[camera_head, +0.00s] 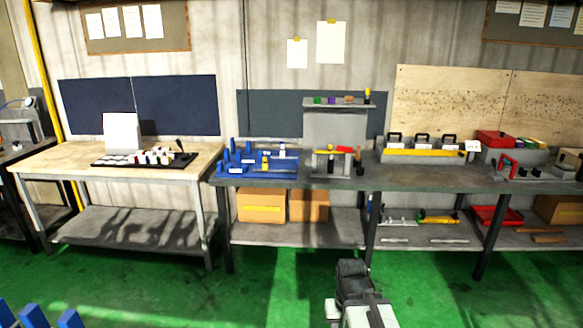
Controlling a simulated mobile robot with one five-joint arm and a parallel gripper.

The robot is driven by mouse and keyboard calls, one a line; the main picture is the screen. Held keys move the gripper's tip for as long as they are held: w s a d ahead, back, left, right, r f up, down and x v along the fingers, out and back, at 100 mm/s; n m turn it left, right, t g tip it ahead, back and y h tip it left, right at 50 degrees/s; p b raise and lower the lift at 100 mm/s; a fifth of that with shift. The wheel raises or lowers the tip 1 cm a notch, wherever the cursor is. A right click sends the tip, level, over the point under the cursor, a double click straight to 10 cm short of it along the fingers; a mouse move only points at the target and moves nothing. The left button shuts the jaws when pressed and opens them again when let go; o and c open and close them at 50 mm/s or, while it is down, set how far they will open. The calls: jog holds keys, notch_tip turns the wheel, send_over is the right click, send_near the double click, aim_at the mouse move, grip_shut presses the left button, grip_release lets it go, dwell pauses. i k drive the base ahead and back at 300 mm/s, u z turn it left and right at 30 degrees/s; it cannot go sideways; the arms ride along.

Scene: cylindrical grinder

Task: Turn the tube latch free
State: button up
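I cannot pick out the tube latch with certainty; the fittings on the benches are too small to tell apart. Likely places are a blue rack (267,174) with upright blue parts and a small stand (318,163) beside it, with dark and yellow upright pieces. Both are on the middle bench. My arm shows at the bottom centre, and its dark end (352,269) is in front of the bench, low over the floor and well apart from everything on the bench top. Its fingers are not clear, so I cannot tell open from shut.
The dark bench top (420,180) has a yellow-edged rack (424,156) and red boxes to the right. A wooden table (70,160) with a black tray stands left. Cardboard boxes (262,206) sit on the lower shelf. Green floor (260,290) ahead is clear. Blue posts (70,319) show bottom left.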

aim_at(341, 148)
jog(key=i, duration=2.45)
jog(key=z, duration=0.2)
